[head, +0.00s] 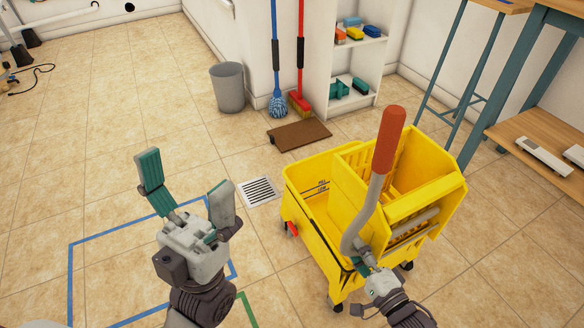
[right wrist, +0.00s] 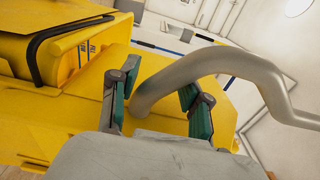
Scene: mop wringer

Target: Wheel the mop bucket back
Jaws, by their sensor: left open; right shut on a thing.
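The yellow mop bucket (head: 308,212) stands on its casters on the tiled floor, right of centre in the head view. Its yellow wringer (head: 437,190) sits on top. A bent grey wringer lever (head: 366,215) with a red-orange grip (head: 389,140) rises from its near side. My right gripper (head: 362,264) is shut on the low part of the grey lever. In the right wrist view the lever (right wrist: 165,88) passes between the fingers (right wrist: 160,100). My left gripper (head: 188,190) is open and empty, in the air left of the bucket.
A blue tape outline (head: 70,275) marks the floor at left, with a bit of green tape (head: 246,308). A floor drain (head: 258,191), brown mat (head: 299,134), grey bin (head: 228,88) and shelf (head: 352,75) lie beyond. A teal-legged table (head: 510,85) stands right.

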